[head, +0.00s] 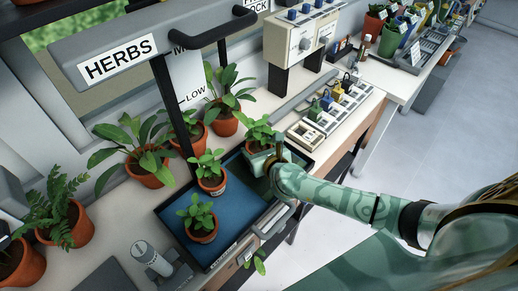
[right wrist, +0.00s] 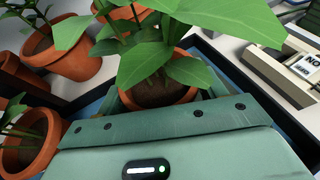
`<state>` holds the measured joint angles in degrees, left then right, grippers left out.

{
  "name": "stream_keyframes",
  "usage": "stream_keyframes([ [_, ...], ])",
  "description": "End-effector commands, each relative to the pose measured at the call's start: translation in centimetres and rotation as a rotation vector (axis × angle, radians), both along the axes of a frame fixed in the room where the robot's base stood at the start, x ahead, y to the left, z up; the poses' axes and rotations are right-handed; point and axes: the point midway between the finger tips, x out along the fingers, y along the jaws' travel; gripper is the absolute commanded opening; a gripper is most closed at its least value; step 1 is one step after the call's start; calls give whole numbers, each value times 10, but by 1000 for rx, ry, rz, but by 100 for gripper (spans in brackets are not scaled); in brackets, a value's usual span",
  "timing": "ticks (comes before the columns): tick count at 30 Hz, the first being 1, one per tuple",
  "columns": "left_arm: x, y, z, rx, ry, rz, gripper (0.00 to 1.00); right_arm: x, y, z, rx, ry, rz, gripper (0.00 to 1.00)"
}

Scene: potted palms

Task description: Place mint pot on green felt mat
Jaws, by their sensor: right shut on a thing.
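My right gripper (head: 271,158) is shut on a terracotta pot with a leafy green plant (head: 258,132), taken as the mint pot, at the tray's far right part. In the right wrist view the pot (right wrist: 158,96) sits just beyond the gripper body, its leaves spreading above; the fingertips are hidden. A dark green patch (head: 262,187), perhaps the green felt mat, shows beside the blue mat (head: 232,205) in the dark tray, partly hidden by my gripper. I cannot tell whether the pot's base touches it. My left gripper is not in view.
Two small potted plants stand on the blue mat, one mid-tray (head: 211,184) and one nearer (head: 201,234). Larger pots (head: 152,174) line the bench to the left. A HERBS sign frame (head: 118,62) overhangs the tray's left side. A labelled rack (head: 328,113) stands to the right.

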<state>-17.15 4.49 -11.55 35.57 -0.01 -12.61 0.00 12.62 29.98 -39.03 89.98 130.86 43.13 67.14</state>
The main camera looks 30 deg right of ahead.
Motion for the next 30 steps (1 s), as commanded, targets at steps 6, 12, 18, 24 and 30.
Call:
stream_keyframes([
  [6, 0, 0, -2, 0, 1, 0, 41, 0, 0, -2, 0, 0, 0, 91],
  [12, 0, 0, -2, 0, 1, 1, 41, 0, 0, -2, 0, 0, 0, 91],
  [18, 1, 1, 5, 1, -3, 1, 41, -12, 0, 6, 0, 1, 0, 91],
  [24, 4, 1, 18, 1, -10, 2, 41, -54, 3, 25, 0, 2, 1, 91],
  [30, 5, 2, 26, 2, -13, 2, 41, -93, 5, 40, 0, 2, 1, 91],
])
